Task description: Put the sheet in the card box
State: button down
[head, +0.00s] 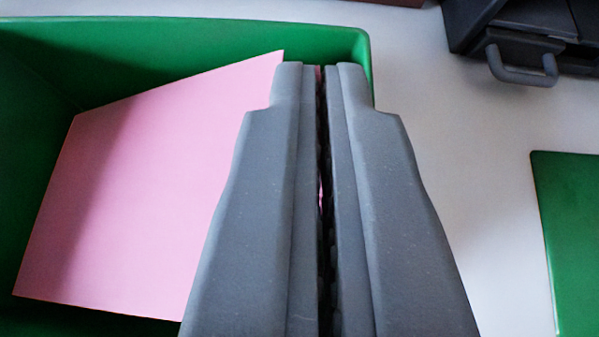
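A flat pink sheet (140,190) shows to the left of my gripper, inside the outline of a green box (190,32). I cannot tell whether it touches the floor of the box. Its right part is hidden behind my left finger. My gripper (322,70) points away over the right end of the box. Its two grey fingers are nearly together. A thin pink sliver shows in the narrow gap between them, so the gripper appears shut on the sheet. The gripped part is mostly hidden.
A dark grey unit with a drawer-like front and a handle (525,75) stands at the top right. A flat green surface (570,230) lies at the right edge. White surface between them is clear.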

notch_tip(320, 180, down, 3)
jog(key=shift+b, duration=0.3)
jog(key=shift+r, duration=0.1)
jog(key=c, duration=2.1)
grip_release()
jog(key=o, duration=0.4)
jog(key=p+v, duration=0.1)
jog(key=v, duration=1.1)
jog(key=shift+r, duration=0.15)
